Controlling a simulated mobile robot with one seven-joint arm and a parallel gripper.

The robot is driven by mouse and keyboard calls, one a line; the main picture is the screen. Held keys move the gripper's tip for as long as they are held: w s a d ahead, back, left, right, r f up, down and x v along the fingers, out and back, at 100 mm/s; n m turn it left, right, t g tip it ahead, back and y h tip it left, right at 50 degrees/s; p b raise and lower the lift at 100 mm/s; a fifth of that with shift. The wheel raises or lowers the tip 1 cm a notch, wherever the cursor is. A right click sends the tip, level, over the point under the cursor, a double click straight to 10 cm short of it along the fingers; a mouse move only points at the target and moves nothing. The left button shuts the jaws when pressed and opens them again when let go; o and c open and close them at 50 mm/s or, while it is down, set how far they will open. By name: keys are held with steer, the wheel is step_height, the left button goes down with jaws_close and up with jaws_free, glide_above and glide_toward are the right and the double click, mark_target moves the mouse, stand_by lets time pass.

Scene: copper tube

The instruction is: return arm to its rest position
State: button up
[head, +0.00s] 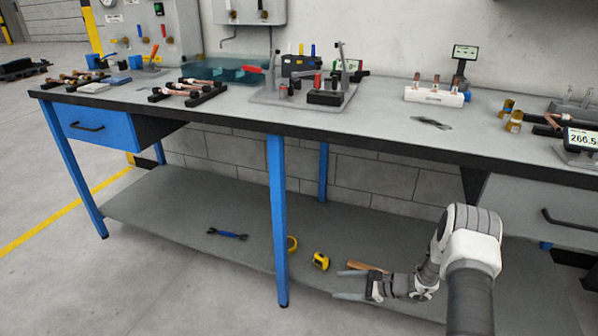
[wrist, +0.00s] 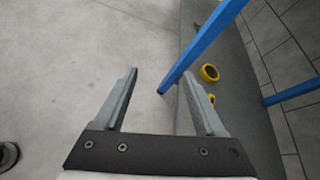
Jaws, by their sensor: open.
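My gripper (head: 352,284) is at the lower right of the head view, in front of the workbench and below the level of its top. It points left. In the wrist view my gripper (wrist: 158,92) shows two grey fingers spread apart with nothing between them. Bare floor and the edge of the lower shelf lie beyond the fingers. My arm comes in from the lower right corner of the head view and bends at a white and grey joint.
A blue bench leg (head: 278,220) stands left of my gripper; it also shows close by in the wrist view (wrist: 205,45). The lower shelf (head: 160,205) holds a tape measure (head: 320,261) and a blue tool (head: 227,234). Copper tubes (head: 186,89) lie on the benchtop.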

steer(key=s+a+r+n+g+h, duration=0.1)
steer(key=s+r+n, duration=0.25)
steer(key=r, duration=0.65)
steer(key=s+a+r+n+g+h, duration=0.2)
steer(key=s+r+n, duration=0.15)
steer(key=r, duration=0.55)
steer(key=s+a+r+n+g+h, duration=0.15)
steer(key=r+n, duration=0.25)
steer(key=r, duration=0.6)
steer(key=s+d+r+n+t+h, duration=0.2)
steer(key=s+d+r+n+h, duration=0.15)
steer(key=s+r, duration=0.6)
steer(key=s+d+r+n+t+h, duration=0.25)
steer(key=s+r+n, duration=0.2)
steer(key=s, duration=0.95)
step_height(320, 180, up, 28)
steer(key=a+p, duration=0.1)
steer(key=p, duration=2.7)
steer(key=shift+w+h, duration=0.15)
steer(key=shift+h, duration=0.3)
